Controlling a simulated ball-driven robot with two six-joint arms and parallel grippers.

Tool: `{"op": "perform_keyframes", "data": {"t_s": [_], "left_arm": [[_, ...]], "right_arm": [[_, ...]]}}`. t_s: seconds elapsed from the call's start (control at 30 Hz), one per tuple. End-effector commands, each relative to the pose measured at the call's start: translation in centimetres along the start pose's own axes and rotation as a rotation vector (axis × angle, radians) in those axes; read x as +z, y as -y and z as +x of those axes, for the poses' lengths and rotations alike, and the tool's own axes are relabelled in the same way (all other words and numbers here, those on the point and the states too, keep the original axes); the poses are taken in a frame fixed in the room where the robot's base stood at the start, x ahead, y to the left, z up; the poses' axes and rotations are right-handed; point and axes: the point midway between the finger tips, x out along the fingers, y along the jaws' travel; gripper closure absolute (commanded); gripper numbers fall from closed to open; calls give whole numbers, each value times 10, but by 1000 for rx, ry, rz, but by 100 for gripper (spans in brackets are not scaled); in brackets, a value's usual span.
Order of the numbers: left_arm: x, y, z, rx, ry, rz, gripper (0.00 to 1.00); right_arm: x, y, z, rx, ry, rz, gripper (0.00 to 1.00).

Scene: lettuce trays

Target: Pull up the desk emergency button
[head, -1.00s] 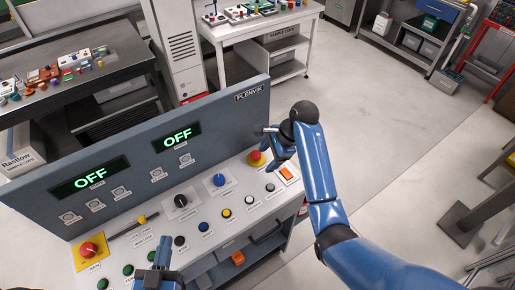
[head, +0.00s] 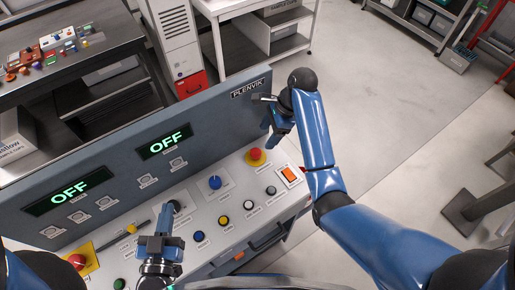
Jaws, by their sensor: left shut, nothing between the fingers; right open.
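Two red mushroom buttons show on the sloped control desk (head: 226,232).
A blue knob (head: 215,182), an orange rocker switch (head: 289,174) and several small push buttons sit on the desk. The upright back panel (head: 110,190) has two displays reading OFF. A side table (head: 65,75) stands behind.

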Motion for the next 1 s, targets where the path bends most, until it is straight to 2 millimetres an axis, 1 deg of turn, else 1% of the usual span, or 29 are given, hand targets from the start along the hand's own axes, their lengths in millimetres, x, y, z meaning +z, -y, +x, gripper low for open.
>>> {"op": "perform_keyframes", "data": {"t_s": [0.03,0.13,0.3,0.33,0.4,0.53,0.7,1.0], "left_arm": [[11,0,0,0,0,0,100],[23,0,0,0,0,0,100],[42,0,1,0,0,0,100],[34,0,1,0,1,0,100],[31,0,1,0,0,0,100],[30,0,1,0,0,0,100],[29,0,1,0,0,0,100],[29,0,1,0,0,0,100]], "right_arm": [[-2,0,10,0,0,-1,31],[-2,0,22,-1,0,-1,31],[-2,0,50,1,0,-1,31],[0,-1,50,4,0,1,31],[0,-1,60,3,0,0,31],[0,-1,77,3,0,0,31],[0,0,90,1,-1,1,31],[0,0,95,-1,-1,0,31]]}}
